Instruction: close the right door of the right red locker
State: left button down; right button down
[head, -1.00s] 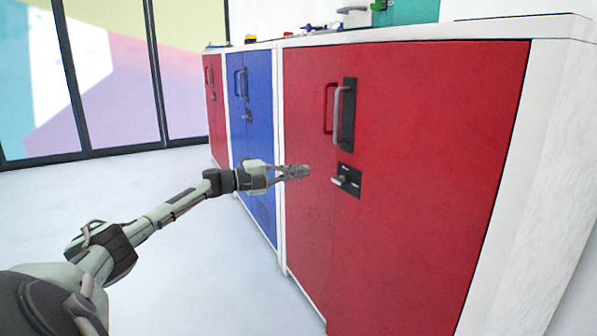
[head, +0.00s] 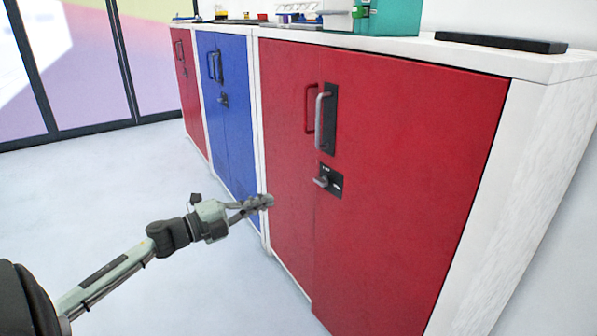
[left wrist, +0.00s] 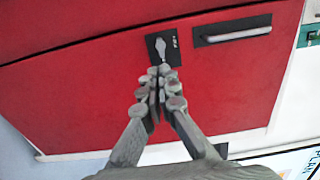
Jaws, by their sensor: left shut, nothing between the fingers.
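The right red locker has a left door (head: 285,165) and a wider-looking right door (head: 415,150). My left gripper (head: 265,201) is shut and empty, in front of the left door, lower and left of the latch. In the left wrist view, the shut fingertips (left wrist: 160,95) point toward the latch plate (left wrist: 170,52), with the handle (left wrist: 232,36) to its right. My right gripper is out of view.
A blue locker (head: 232,120) and another red locker (head: 188,90) stand to the left in the same white cabinet. The worktop (head: 420,46) carries a teal case (head: 392,16), a black flat item (head: 500,42) and small objects. The pale floor at left is clear.

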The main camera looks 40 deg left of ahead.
pick_arm(q)
send_near(316, 180)
jog(key=x, duration=0.6)
jog(key=shift+w+d+f, duration=0.1)
jog(key=shift+w+d, duration=0.05)
jog(key=shift+w, duration=0.25)
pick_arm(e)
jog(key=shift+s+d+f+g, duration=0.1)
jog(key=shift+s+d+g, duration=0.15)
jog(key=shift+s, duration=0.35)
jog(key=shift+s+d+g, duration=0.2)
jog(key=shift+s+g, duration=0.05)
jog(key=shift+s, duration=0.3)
